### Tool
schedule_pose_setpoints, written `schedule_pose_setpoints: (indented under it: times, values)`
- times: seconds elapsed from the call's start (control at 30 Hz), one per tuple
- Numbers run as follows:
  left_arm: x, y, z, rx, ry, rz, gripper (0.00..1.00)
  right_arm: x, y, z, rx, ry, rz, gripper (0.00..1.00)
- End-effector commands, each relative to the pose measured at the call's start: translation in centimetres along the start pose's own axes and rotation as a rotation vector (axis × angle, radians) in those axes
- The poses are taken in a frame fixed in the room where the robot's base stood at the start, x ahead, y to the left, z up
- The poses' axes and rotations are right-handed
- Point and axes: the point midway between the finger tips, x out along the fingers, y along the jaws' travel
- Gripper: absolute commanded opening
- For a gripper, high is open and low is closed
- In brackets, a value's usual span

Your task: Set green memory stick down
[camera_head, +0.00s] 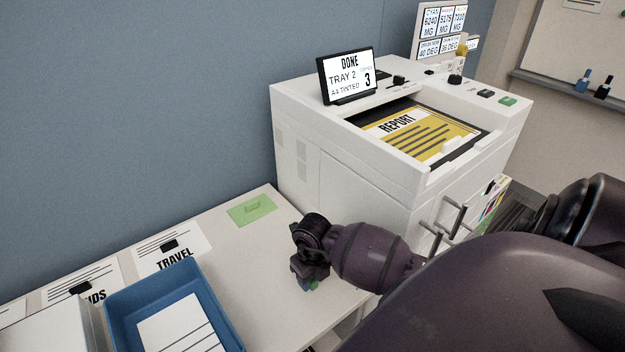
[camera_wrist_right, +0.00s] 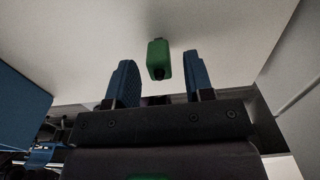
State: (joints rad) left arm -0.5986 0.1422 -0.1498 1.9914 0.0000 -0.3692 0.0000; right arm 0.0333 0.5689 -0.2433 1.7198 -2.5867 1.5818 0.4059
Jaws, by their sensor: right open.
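The green memory stick (camera_wrist_right: 158,58) shows in the right wrist view between and just beyond the tips of my right gripper (camera_wrist_right: 161,76). The two blue fingers stand apart, with a gap on each side of the stick. In the head view my right gripper (camera_head: 308,284) is low over the white table near its right end, and a bit of the green stick (camera_head: 314,286) shows at it. The gripper hides most of the stick there, and I cannot tell exactly how it rests on the table. My left gripper is not in view.
A light green pad (camera_head: 252,210) lies on the table (camera_head: 268,262) behind the gripper. A blue tray (camera_head: 222,318) with paper stands left, near a TRAVEL sheet (camera_head: 190,246). A large white printer (camera_head: 365,190) stands close behind and right. The table between tray and gripper is clear.

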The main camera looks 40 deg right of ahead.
Motion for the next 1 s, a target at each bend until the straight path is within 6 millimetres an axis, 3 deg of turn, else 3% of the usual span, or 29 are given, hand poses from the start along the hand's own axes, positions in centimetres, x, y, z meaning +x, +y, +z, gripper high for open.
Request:
schedule_pose_setpoints:
  times: [0.4,0.6,0.73,0.87,1.0]
  values:
    - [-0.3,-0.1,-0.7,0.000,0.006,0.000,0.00,-8.0,0.0,0.1,-0.003,-0.004,-0.001,0.48]
    - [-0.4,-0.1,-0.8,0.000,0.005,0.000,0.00,-10.2,0.0,0.0,-0.002,-0.002,-0.002,0.48]
    - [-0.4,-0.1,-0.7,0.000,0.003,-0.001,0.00,-10.6,0.3,-0.1,-0.004,0.000,0.014,0.48]
    - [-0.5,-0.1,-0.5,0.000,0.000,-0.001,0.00,-9.8,2.5,-1.0,-0.024,0.005,0.142,0.48]
    - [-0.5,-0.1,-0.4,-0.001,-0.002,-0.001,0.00,-9.0,7.8,-2.9,-0.035,0.000,0.460,0.48]
